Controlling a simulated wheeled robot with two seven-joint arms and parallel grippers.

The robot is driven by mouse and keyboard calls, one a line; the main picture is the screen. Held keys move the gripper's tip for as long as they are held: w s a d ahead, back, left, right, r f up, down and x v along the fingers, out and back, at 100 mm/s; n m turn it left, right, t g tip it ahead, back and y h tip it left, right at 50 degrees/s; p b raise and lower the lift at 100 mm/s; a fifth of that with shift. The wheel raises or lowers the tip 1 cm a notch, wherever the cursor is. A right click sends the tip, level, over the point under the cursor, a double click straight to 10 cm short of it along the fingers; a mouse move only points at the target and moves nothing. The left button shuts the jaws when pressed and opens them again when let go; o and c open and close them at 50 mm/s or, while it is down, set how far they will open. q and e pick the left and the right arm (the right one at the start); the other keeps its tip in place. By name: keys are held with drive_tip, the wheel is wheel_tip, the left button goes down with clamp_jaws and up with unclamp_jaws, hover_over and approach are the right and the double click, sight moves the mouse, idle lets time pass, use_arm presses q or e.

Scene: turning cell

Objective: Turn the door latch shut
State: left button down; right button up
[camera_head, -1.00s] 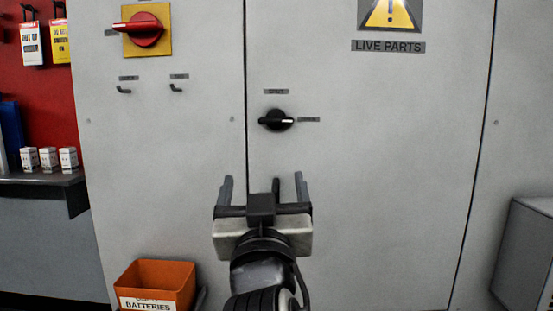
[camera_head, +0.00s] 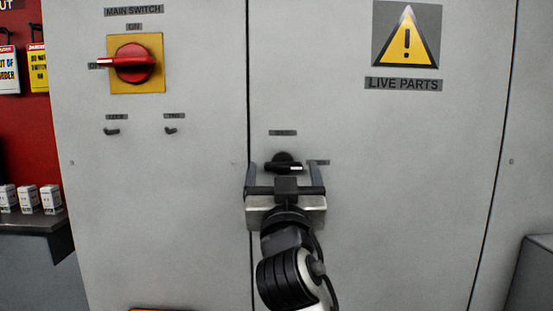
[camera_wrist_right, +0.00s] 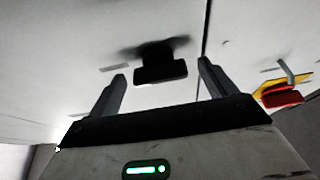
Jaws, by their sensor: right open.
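The door latch (camera_head: 284,164) is a black rotary knob on the grey cabinet door, just right of the door seam. Its grip lies horizontal, with a white mark at the right. Small labels sit above it and to its right, too blurred to read. My right gripper (camera_head: 283,174) is open, its two fingers on the left and right of the latch. The right wrist view shows the latch (camera_wrist_right: 160,68) between the fingertips, with gaps on both sides and no clear contact. Part of the latch's lower side is hidden by the gripper in the head view. My left gripper is not in view.
A red main switch (camera_head: 133,63) on a yellow plate and two small hooks (camera_head: 112,131) are on the left panel. A live-parts warning sign (camera_head: 406,36) is at the upper right. A shelf (camera_head: 35,222) with small white boxes stands far left. The door around the latch is clear.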

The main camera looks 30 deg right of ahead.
drive_tip(key=shift+w+d+r, duration=0.15)
drive_tip(key=shift+w, duration=0.1)
drive_tip(key=c, duration=1)
